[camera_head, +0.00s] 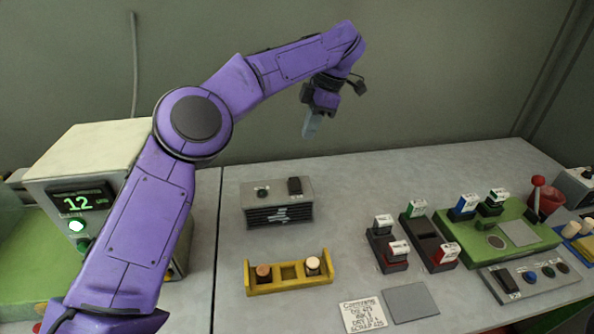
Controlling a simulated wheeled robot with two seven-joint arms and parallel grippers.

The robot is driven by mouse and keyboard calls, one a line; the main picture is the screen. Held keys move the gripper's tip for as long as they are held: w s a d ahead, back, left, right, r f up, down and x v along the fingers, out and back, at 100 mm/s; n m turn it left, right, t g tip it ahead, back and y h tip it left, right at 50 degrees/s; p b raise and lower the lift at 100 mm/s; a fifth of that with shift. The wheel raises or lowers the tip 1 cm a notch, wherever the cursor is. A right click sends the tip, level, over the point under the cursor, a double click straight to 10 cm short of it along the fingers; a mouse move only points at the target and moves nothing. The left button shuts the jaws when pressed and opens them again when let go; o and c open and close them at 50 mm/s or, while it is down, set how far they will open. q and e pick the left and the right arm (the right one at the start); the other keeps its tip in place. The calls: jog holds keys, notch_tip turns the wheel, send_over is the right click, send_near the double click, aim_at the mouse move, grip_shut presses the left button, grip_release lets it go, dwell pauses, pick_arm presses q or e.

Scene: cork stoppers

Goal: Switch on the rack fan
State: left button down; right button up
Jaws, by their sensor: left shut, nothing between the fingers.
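A grey box with a dark slatted front (277,204), which looks like the rack fan, stands on the grey table behind a small yellow rack (289,286). On its top are a black switch (294,186) and a small dark green round part (262,191). I cannot tell the switch's position or whether a fan turns. My left gripper (311,126) is shut and empty, pointing down, well above and behind the box, apart from everything. My right gripper is not in view.
A pale machine with a green "12" display (83,202) stands at left behind my left arm. Dark holders with tagged blocks (388,250), a green tray (455,238) and a grey control panel with a black switch (530,281) fill the right. A written card (362,316) lies in front.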

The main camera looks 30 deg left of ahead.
pick_arm(q)
jog(key=f, duration=0.1)
jog(key=b, duration=0.2)
send_near(292, 180)
jog(key=shift+s+a, duration=0.2)
jog(key=shift+s, duration=0.35)
jog(key=x, duration=0.1)
jog(key=p+x, duration=0.1)
jog(key=x, duration=0.3)
jog(key=shift+w+d+f, duration=0.15)
jog(key=shift+w, duration=0.2)
jog(key=shift+w+f, duration=0.15)
jog(key=shift+f, duration=0.25)
